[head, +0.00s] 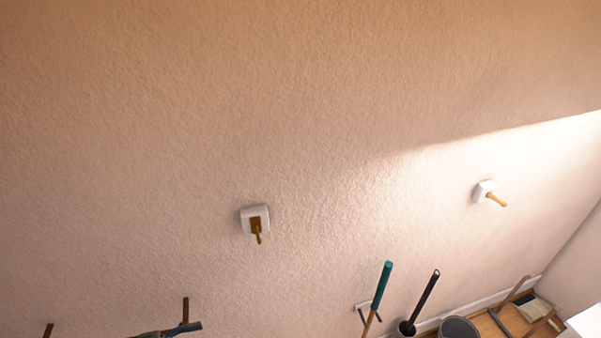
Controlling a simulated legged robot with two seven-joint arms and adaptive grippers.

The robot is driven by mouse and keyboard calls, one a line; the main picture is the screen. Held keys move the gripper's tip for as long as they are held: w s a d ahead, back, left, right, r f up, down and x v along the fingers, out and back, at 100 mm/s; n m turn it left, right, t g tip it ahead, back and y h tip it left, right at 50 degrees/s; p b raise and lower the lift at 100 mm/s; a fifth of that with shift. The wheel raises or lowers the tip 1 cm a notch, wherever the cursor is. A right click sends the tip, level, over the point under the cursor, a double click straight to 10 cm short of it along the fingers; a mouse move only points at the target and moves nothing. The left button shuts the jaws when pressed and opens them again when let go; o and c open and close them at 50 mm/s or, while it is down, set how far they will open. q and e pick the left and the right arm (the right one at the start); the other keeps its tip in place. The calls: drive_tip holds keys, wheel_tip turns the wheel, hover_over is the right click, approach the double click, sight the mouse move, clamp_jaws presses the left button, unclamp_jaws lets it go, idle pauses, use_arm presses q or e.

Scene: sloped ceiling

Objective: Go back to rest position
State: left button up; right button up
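Neither of my grippers can be made out in the head view. The task names no object. The view is mostly a rough, sloped plaster surface. A white square mount with a brown lever or peg (255,221) is fixed near the middle. A second white mount with a light wooden peg (485,191) is fixed at the right, in the sunlight.
At the bottom stand a teal-handled pole (381,285), a black-handled tool (423,300) and a grey bucket (458,327). A wooden frame (510,296) is at lower right. Brown pegs (185,310) and a dark, cut-off object (172,331) show at lower left.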

use_arm(q)
drive_tip(key=w+d+f+n+t+y, duration=0.1)
drive_tip(key=w+f+n+t+y, duration=0.2)
drive_tip(key=w+n+t+y, duration=0.55)
drive_tip(key=s+a+f+n+t+y, duration=0.1)
drive_tip(key=s+a+f+n+y, duration=0.15)
drive_tip(key=f+n+y, duration=0.4)
drive_tip(key=s+d+f+m+g+y, duration=0.1)
drive_tip(key=s+d+f+g, duration=0.4)
drive_tip(key=s, duration=0.5)
drive_tip(key=s+d+f+m+g+y, duration=0.1)
drive_tip(key=s+d+f+g, duration=0.1)
drive_tip(key=s+f+g, duration=0.6)
wheel_tip(320, 180, down, 26)
drive_tip(key=s+b, duration=0.3)
drive_tip(key=s+a+f+b, duration=0.2)
drive_tip(key=s+a+f, duration=0.1)
drive_tip(key=s+f, duration=1.4)
wheel_tip(320, 180, down, 3)
drive_tip(key=shift+s+r+m, duration=0.2)
drive_tip(key=shift+s+m, duration=0.1)
drive_tip(key=shift+s, duration=0.1)
use_arm(e)
drive_tip(key=f, duration=0.5)
drive_tip(key=shift+s+d, duration=0.1)
drive_tip(key=shift+d, duration=0.1)
